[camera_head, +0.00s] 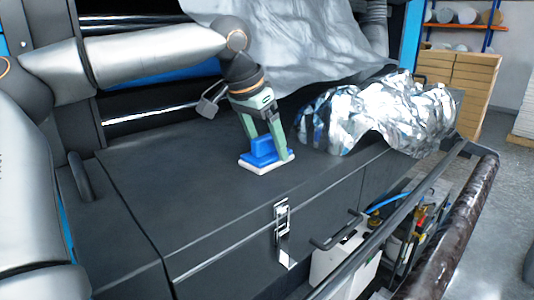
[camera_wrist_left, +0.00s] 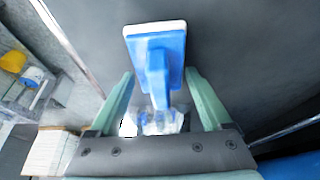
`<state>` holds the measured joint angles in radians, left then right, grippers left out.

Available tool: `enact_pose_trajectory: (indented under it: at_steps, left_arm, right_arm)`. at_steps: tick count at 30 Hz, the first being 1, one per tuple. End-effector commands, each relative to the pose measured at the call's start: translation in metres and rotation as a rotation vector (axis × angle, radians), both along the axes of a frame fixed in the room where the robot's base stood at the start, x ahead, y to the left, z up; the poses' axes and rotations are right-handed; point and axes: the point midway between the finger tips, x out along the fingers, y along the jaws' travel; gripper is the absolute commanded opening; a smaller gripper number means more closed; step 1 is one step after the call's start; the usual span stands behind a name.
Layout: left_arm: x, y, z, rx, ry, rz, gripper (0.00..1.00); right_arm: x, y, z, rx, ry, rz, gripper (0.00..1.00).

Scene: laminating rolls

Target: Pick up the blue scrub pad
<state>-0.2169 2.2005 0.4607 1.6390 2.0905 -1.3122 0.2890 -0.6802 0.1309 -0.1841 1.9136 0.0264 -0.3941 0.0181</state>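The blue scrub pad (camera_head: 263,150) has a blue body and handle on a white base. It lies on the flat dark top of the machine. My left gripper (camera_head: 268,146) reaches down over it with its green fingers apart, one on each side of the handle. In the left wrist view the pad (camera_wrist_left: 172,45) shows its blue handle between the two fingers, with a gap on each side. The fingers are open and do not grip it. My right gripper is not in view.
Crumpled silver foil (camera_head: 385,112) lies to the right of the pad on the dark machine top (camera_head: 180,190). A grey sheet (camera_head: 300,40) hangs behind. A metal latch (camera_head: 283,230) and a rail (camera_head: 390,222) are at the front. The top left of the pad is clear.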

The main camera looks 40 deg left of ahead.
Motion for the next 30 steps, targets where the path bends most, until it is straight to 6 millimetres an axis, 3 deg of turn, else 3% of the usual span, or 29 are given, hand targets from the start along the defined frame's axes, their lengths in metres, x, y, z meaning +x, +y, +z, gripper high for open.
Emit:
enact_pose_trajectory:
  at_steps: [2, 17, 30]
  left_arm:
    - [0.0, 0.0, 0.0, 0.0, 0.0, 0.0, 0.72]
    - [0.0, 0.0, 0.001, 0.0, -0.001, 0.0, 0.16]
    - [0.001, 0.0, 0.011, 0.002, -0.003, 0.001, 0.13]
  right_arm:
    - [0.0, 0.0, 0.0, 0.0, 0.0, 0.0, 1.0]
    - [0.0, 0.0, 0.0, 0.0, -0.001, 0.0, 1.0]
    - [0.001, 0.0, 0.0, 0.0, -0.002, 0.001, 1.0]
